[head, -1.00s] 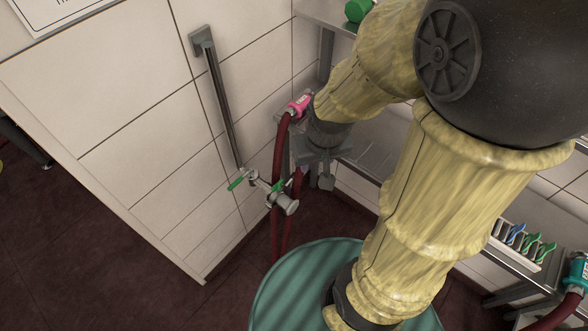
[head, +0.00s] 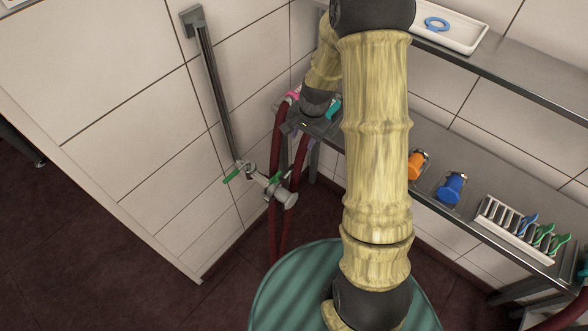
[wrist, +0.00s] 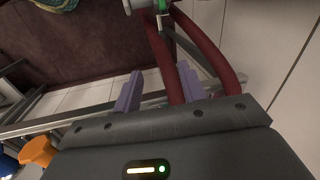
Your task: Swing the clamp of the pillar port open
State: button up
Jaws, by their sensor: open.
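The pillar port is a grey fitting (head: 285,197) at the foot of the dark upright pipe, left of centre in the head view. Small green levers (head: 275,177) show beside it; I cannot tell from here how its clamp stands. In the wrist view part of the port (wrist: 139,6) shows at the top edge, with a bit of green next to it. My gripper (wrist: 160,70) is open, its two lilac fingers apart with nothing clearly held between them. In the head view it is up and right of the port, partly hidden by my arm.
Dark red hoses (head: 278,145) hang beside the port and pass close to my fingers in the wrist view (wrist: 160,55). A metal shelf (head: 390,150) carries an orange fitting (head: 418,164), a blue fitting (head: 453,188) and a white rack (head: 508,229). A green drum (head: 285,285) stands below.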

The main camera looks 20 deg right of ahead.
aim_at(294, 166)
jog(key=shift+w+d+f+m, duration=0.15)
jog(key=shift+w+f+m, duration=0.25)
jog(key=shift+f, duration=0.35)
jog(key=shift+f, duration=0.1)
jog(key=w+f, duration=0.1)
jog(key=f, duration=0.4)
jog(key=a+f+p, duration=0.1)
jog(key=f, duration=0.5)
jog(key=w+a+f+p, duration=0.1)
jog(key=f, duration=0.5)
jog(key=shift+w, duration=0.35)
jog(key=shift+c, duration=0.2)
jog(key=shift+r, duration=0.1)
grip_shut()
